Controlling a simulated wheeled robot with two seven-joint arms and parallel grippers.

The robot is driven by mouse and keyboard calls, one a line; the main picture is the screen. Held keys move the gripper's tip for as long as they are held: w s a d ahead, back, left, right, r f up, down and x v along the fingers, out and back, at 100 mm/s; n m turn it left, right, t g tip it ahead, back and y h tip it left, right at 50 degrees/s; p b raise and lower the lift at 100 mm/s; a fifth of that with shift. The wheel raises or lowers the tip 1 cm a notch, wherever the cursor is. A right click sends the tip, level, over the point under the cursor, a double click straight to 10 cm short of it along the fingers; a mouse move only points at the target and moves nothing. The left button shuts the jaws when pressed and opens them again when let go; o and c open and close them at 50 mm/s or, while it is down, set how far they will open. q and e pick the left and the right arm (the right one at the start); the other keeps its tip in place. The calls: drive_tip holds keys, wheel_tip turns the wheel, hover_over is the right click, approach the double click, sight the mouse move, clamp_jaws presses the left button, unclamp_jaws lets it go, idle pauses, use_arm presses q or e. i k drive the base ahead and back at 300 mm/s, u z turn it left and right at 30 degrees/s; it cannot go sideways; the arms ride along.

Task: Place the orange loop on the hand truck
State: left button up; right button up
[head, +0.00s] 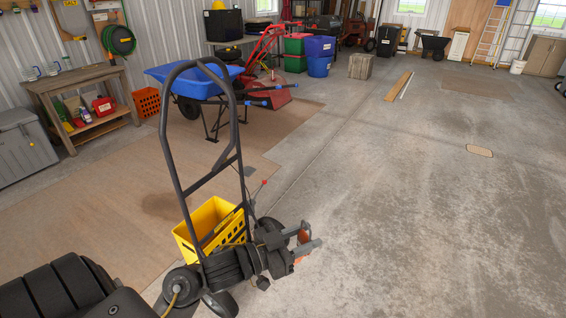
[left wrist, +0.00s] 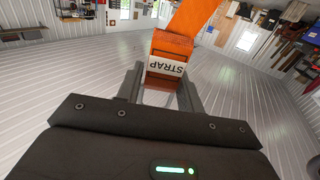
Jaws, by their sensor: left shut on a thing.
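The hand truck (head: 176,165) stands upright in the middle of the head view, with a dark tubular frame and curved top handle. A yellow crate (head: 186,238) sits low at its frame. My left gripper (head: 308,245) is in front of the hand truck's lower right side, shut on the orange loop (head: 303,236). In the left wrist view, the orange loop (left wrist: 193,17) has a white label reading STRAP and sits between the fingers of my left gripper (left wrist: 160,88). My left arm hides part of the hand truck's lower end. My right gripper is not in view.
A blue wheelbarrow (head: 190,82) stands behind the hand truck, with a red machine (head: 262,92) beside it. A wooden workbench (head: 75,83) and a grey cooler (head: 22,148) are at the left. The concrete floor to the right is mostly clear.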

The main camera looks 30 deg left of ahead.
sight(248, 171)
drive_tip(key=z, duration=0.3)
drive_tip(key=i, duration=1.95)
drive_tip(key=u, duration=0.25)
drive_tip(key=i, duration=1.45)
drive_tip(key=u, duration=1.75)
drive_tip(key=i, duration=0.95)
drive_tip(key=u, duration=0.8)
